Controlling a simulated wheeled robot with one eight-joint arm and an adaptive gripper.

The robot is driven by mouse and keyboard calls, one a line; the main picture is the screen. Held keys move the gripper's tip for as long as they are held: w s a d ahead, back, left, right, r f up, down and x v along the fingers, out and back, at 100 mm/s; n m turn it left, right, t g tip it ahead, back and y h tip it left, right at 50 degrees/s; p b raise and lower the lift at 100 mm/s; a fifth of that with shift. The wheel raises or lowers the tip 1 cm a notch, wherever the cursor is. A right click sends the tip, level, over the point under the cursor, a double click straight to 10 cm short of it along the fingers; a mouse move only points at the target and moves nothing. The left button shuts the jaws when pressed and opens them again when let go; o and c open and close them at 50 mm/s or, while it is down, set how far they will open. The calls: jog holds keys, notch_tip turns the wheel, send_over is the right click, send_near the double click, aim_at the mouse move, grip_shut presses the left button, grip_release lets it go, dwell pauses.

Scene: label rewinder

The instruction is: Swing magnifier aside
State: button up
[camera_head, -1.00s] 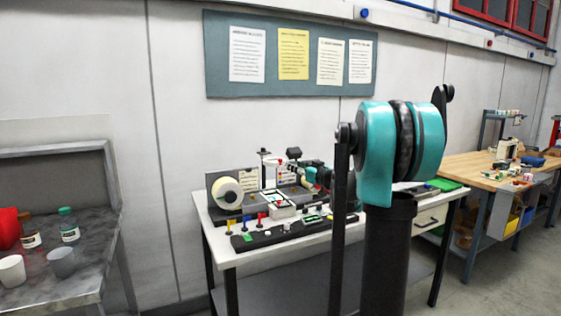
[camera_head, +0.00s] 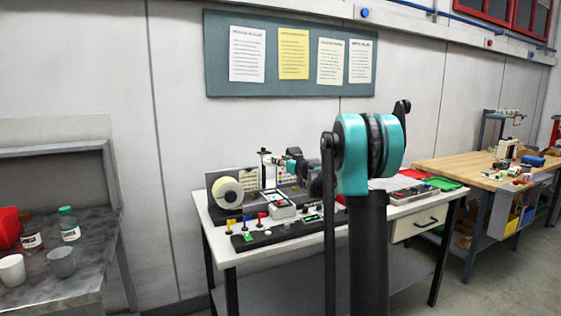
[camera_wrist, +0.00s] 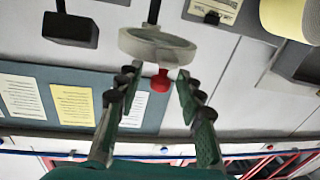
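The magnifier (camera_wrist: 150,47) shows in the wrist view as a pale round lens ring near the top middle, with a red knob (camera_wrist: 160,79) on its near side. My gripper (camera_wrist: 159,72) is open, with one green finger on each side of the red knob. The knob sits between the fingers near their tips, with a visible gap on both sides. In the head view my gripper (camera_head: 293,163) is above the rewinder on the white bench, partly hidden by my arm. The magnifier is too small there to make out clearly.
A label roll (camera_head: 228,192) stands at the left end of the white bench (camera_head: 226,250). Small coloured parts lie along a black strip (camera_head: 285,230) at the front. A notice board (camera_head: 300,85) hangs behind. A wooden bench (camera_head: 460,170) stands to the right.

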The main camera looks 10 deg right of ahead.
jog(key=shift+c, duration=0.5)
grip_shut()
jog(key=shift+a, duration=0.1)
jog(key=a+m+t+h, duration=0.2)
jog(key=a+m+h, duration=0.5)
jog(key=a+h, duration=0.4)
jog(key=shift+w+a+m+g+h, duration=1.1)
jog(key=shift+w+a+m+h, duration=0.25)
jog(key=shift+a+h, duration=0.5)
jog(key=shift+w+a+m+g+h, duration=1.1)
jog(key=shift+w+a+m+h, duration=0.3)
jog(key=shift+a+h, duration=0.5)
jog(key=shift+w+a+m+g+h, duration=1.1)
jog(key=shift+w+a+m+h, duration=0.35)
jog(key=shift+a, duration=0.65)
